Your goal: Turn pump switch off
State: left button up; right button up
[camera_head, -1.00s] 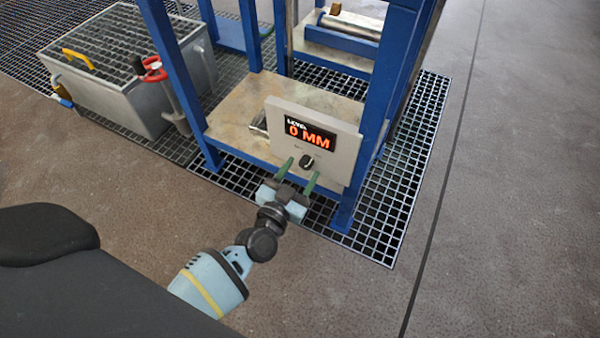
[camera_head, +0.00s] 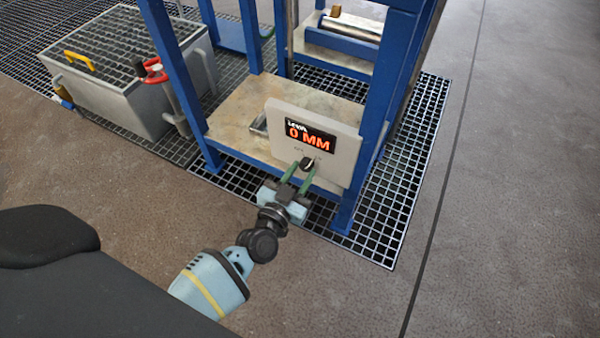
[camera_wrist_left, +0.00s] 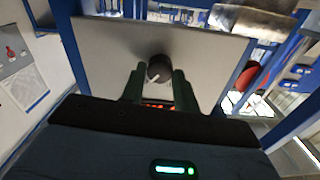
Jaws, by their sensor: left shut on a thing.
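The pump switch is a black round knob (camera_head: 307,163) on a light grey panel (camera_head: 345,152), below a display that reads 0 MM in orange. The fingers also show in the left wrist view (camera_wrist_left: 159,82), one on each side of the knob. The small label above the knob is too blurred to read. My right gripper is in neither view.
The panel stands at the front of a blue frame (camera_head: 172,75) with a beige shelf (camera_head: 240,115) behind it. A grey tank (camera_head: 140,95) with a red-handled valve (camera_head: 153,70) is at the left. Open floor (camera_head: 500,200) lies to the right.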

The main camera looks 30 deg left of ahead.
pick_arm(q)
jog(key=n+p, duration=0.1)
jog(key=n, duration=0.2)
jog(key=shift+p, duration=0.4)
jog(key=n, duration=0.3)
jog(key=shift+n, duration=0.3)
jog(key=n, duration=0.3)
jog(key=shift+n, duration=0.4)
jog(key=n, duration=0.3)
jog(key=shift+n, duration=0.9)
jog(key=o, duration=0.9)
jog(key=shift+o, duration=0.3)
